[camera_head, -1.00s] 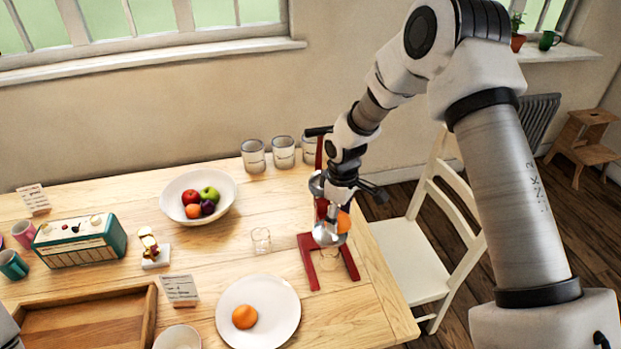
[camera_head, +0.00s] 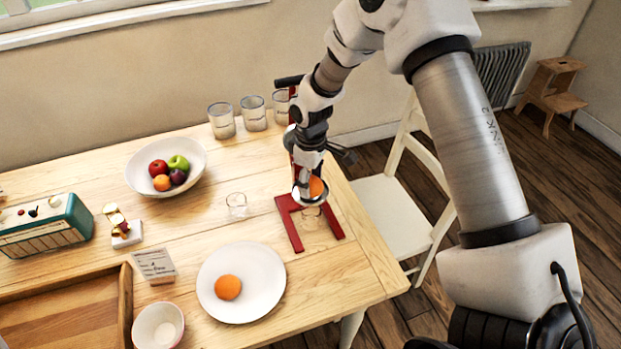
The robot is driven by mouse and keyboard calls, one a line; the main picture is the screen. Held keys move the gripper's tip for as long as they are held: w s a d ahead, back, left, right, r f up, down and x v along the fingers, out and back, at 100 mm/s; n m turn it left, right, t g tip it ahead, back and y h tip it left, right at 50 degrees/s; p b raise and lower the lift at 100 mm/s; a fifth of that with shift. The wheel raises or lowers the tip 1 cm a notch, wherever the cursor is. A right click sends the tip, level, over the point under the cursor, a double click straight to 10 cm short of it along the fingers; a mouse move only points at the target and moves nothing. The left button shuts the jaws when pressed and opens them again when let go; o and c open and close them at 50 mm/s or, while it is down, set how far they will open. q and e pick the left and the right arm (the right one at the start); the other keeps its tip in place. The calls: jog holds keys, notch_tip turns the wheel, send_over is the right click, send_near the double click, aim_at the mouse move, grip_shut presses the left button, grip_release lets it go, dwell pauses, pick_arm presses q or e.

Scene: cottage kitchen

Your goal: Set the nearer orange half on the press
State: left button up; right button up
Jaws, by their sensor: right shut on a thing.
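The press (camera_head: 290,232) has a red frame with a forked foot and stands near the table's right end. A metal cup (camera_head: 308,199) sits at its middle. My right gripper (camera_head: 309,182) is at the press, pointing down, shut on an orange half (camera_head: 316,187). The orange half is right over the cup; I cannot tell whether it touches it. My wrist hides much of the press's upright. Another orange half (camera_head: 228,287) lies on the white plate (camera_head: 262,300) at the front of the table. My left gripper is out of view.
A fruit bowl (camera_head: 140,183), several glass jars (camera_head: 222,121) and a small glass (camera_head: 237,204) stand behind and left of the press. A card (camera_head: 154,264), a wooden tray (camera_head: 125,305) and a small bowl (camera_head: 158,326) are at left. A white chair (camera_head: 395,212) stands right.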

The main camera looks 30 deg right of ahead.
jog(key=shift+w+f, duration=0.15)
jog(key=shift+s+p, duration=0.2)
jog(key=shift+p, duration=0.15)
jog(key=shift+w, duration=0.1)
dwell(0.3)
jog(key=shift+w, duration=0.1)
dwell(0.4)
jog(key=shift+f, duration=0.45)
dwell(0.3)
